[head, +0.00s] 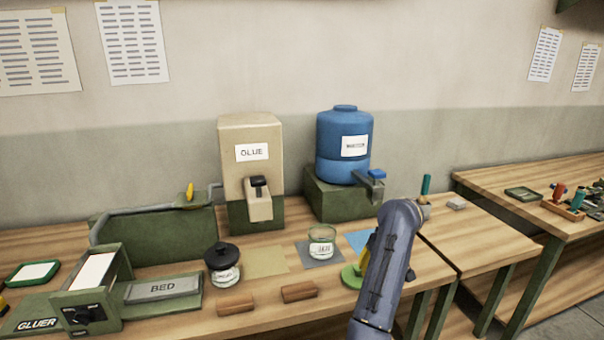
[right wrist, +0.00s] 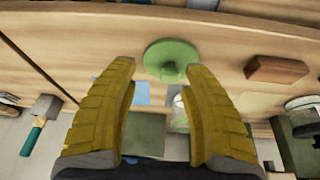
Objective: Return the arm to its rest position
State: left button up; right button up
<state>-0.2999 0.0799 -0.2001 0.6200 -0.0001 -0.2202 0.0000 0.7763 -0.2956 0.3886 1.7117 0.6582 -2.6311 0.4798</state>
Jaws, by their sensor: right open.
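My right arm (head: 388,265) reaches in from the bottom of the head view over the bench. Its yellow-fingered gripper (head: 364,258) is partly hidden behind the arm, near a round green lid (head: 350,278). In the right wrist view the gripper (right wrist: 156,75) is open, with nothing between its fingers. The green lid with its knob (right wrist: 171,62) lies on the wood just beyond the fingertips. An open labelled glass jar (head: 321,241) stands on a grey-blue mat; it also shows in part in the right wrist view (right wrist: 180,115). My left gripper is not clearly seen.
A beige glue dispenser (head: 250,185) and a blue tank (head: 344,140) stand at the back. A black-lidded jar (head: 222,264), two wooden blocks (head: 298,291) and the green gluer (head: 90,292) occupy the left. A teal-handled tool (head: 426,187) stands right of my arm.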

jog(key=s+d+f+h, duration=0.2)
jog(key=s+d+f, duration=0.3)
jog(key=s+f, duration=0.4)
jog(key=s+d+f+h, duration=0.2)
jog(key=s+d+f, duration=0.2)
jog(key=s+f, duration=0.45)
jog(key=s+a+f+n+t, duration=0.1)
jog(key=s+n+t, duration=0.15)
jog(key=s, duration=0.85)
jog(key=s+a+n+t, duration=0.1)
jog(key=s+n, duration=0.2)
jog(key=s, duration=0.8)
jog(key=s+a+f+g+y, duration=0.1)
jog(key=a+f, duration=0.1)
jog(key=f, duration=0.9)
jog(key=s+a+f+g+y, duration=0.1)
jog(key=a+f, duration=0.1)
jog(key=f, duration=0.9)
jog(key=s+a+f+g, duration=0.1)
jog(key=s+a+f, duration=0.1)
jog(key=f, duration=0.9)
jog(key=s+f+m+g+y, duration=0.1)
jog(key=s+f+m+g, duration=0.2)
jog(key=s+f, duration=1.6)
jog(key=shift+s+m+y, duration=0.35)
jog(key=shift+s+y, duration=0.05)
jog(key=shift+s, duration=0.55)
